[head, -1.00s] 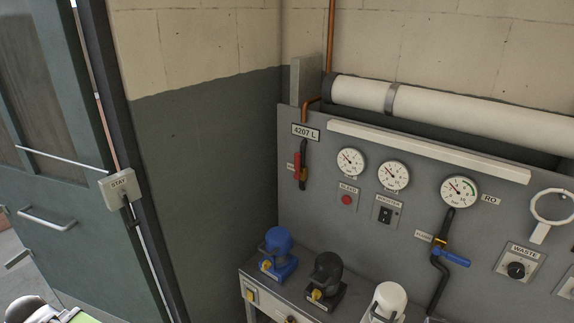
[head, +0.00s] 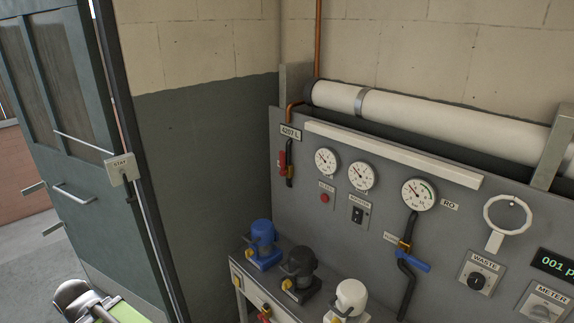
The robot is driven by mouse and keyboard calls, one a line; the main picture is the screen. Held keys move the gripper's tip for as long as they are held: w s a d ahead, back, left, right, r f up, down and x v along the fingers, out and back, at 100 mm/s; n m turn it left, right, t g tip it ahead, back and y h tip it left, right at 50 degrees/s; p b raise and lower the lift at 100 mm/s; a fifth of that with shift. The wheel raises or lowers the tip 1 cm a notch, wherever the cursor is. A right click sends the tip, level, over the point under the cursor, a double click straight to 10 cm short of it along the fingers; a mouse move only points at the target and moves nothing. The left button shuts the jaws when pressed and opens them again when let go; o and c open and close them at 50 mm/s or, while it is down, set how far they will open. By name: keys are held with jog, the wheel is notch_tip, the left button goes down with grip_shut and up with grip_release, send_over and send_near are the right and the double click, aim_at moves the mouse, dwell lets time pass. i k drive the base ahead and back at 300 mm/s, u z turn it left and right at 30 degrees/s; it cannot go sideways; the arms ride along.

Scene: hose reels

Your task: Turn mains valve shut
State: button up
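The lever points roughly up and down, along the pipe. The label beside it is too small to read, so I cannot tell for sure that it is the mains valve. A second valve, with a blue lever (head: 414,261), sits on a black pipe under the right gauge. Its lever lies across the pipe.
A bench below the panel holds blue (head: 262,240), black (head: 301,266) and white (head: 350,298) housings. A green door (head: 60,140) stands at left. A metal and green item (head: 95,302) at bottom left is cut off; I cannot tell what it is.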

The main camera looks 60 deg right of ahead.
aim_at(282, 153)
jog(key=z, duration=0.2)
jog(key=i, duration=0.85)
jog(key=u, duration=0.1)
